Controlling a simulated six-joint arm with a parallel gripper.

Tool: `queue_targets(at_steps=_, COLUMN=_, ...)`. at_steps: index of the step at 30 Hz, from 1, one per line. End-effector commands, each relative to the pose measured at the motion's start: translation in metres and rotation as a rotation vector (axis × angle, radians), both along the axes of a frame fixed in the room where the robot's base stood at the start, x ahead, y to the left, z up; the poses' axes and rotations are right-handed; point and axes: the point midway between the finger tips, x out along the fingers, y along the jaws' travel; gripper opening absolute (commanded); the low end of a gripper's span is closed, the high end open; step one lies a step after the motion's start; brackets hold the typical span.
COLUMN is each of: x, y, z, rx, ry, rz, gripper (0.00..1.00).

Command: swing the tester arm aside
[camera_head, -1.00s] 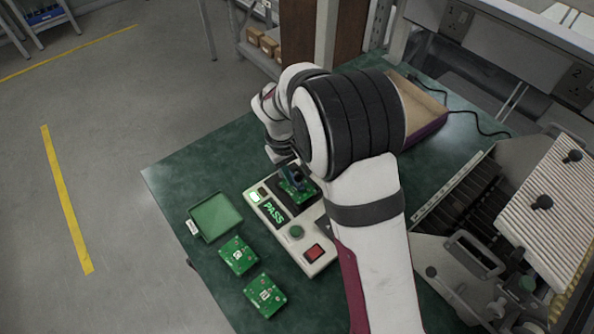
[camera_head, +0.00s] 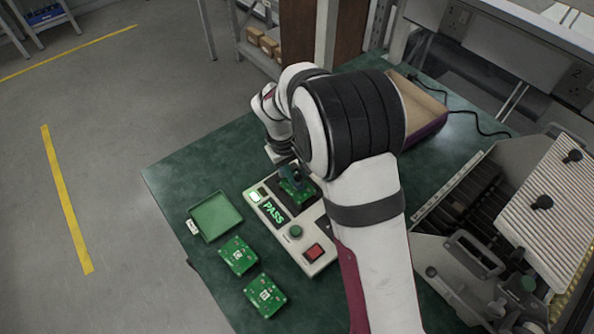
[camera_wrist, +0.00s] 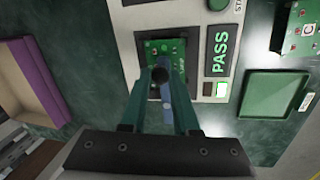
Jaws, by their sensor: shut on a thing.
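The tester (camera_head: 318,262) is a pale box on the green table with a lit green PASS display (camera_head: 273,212), a green round button and a red switch. A green circuit board (camera_wrist: 153,50) sits in its dark nest, partly covered by my fingers and the tester arm. The tester arm (camera_wrist: 167,106) is a blue-grey bar with a black knob (camera_wrist: 160,75) at its end, over the board in the wrist view. My gripper (camera_wrist: 161,78) has its teal fingers closed on either side of the knob. In the head view my gripper (camera_head: 290,174) is over the nest, mostly hidden.
A green tray (camera_head: 215,217) and two loose circuit boards (camera_head: 238,255) (camera_head: 265,296) lie left of the tester. A cardboard-coloured box with purple sides (camera_head: 428,118) stands at the back right. A large metal fixture (camera_head: 490,235) fills the right. The left back table corner is clear.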

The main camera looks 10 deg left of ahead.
Motion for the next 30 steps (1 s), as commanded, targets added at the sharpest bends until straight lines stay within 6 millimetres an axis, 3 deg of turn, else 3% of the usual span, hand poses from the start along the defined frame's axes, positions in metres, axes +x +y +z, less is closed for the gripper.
queue_targets(at_steps=20, x=0.001, y=-0.001, z=0.001, rx=0.001, ry=-0.001, rz=0.015, gripper=0.0)
queue_targets(at_steps=30, x=0.01, y=-0.009, z=0.001, rx=0.001, ry=-0.003, rz=0.201, gripper=0.0)
